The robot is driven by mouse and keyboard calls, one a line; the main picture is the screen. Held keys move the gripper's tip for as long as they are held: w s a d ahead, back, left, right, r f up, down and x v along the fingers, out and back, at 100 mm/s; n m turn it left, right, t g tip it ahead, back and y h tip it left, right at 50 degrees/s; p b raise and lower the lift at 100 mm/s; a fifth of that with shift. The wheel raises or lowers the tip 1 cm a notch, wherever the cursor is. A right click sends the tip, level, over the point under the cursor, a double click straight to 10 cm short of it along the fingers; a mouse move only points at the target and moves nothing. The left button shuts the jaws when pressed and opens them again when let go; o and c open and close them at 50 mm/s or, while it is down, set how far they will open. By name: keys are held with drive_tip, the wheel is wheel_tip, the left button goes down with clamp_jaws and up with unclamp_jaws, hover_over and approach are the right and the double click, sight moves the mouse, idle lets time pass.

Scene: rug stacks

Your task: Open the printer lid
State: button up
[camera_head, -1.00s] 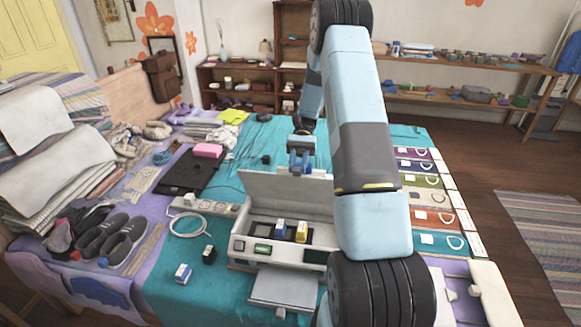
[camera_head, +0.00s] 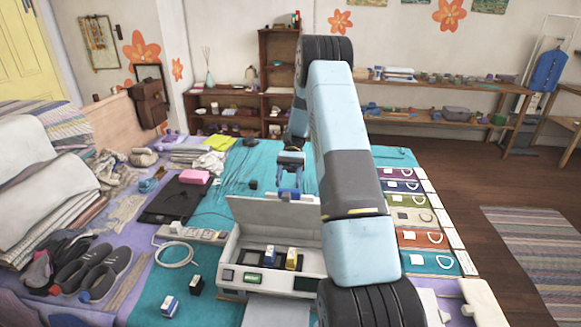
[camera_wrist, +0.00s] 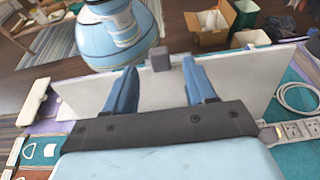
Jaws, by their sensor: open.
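The white and grey printer (camera_head: 229,264) stands on the teal cloth in the head view. Its lid (camera_head: 262,214) is raised and stands upright at the back of the body, so the dark bay shows with a blue-and-white cartridge (camera_head: 270,256) and a yellow one (camera_head: 291,258). My gripper (camera_head: 290,192) is at the lid's top edge. In the wrist view its blue fingers (camera_wrist: 160,70) are open, with the pale lid panel (camera_wrist: 90,92) across them. A small grey tab (camera_wrist: 160,58) shows between the fingertips; contact cannot be told. My arm hides the printer's right end.
A power strip (camera_head: 192,235) and a coiled white cable (camera_head: 174,254) lie left of the printer. Two small cartridges, blue-and-white (camera_head: 169,306) and black (camera_head: 196,286), sit at its front left. Shoes (camera_head: 98,274) lie farther left. Jewellery cards (camera_head: 415,217) line the right side.

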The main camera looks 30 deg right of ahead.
drive_tip(key=v, duration=0.6)
drive_tip(key=shift+f, duration=0.2)
drive_tip(key=shift+w, duration=0.1)
drive_tip(key=shift+v, duration=0.9)
drive_tip(key=shift+r, duration=0.15)
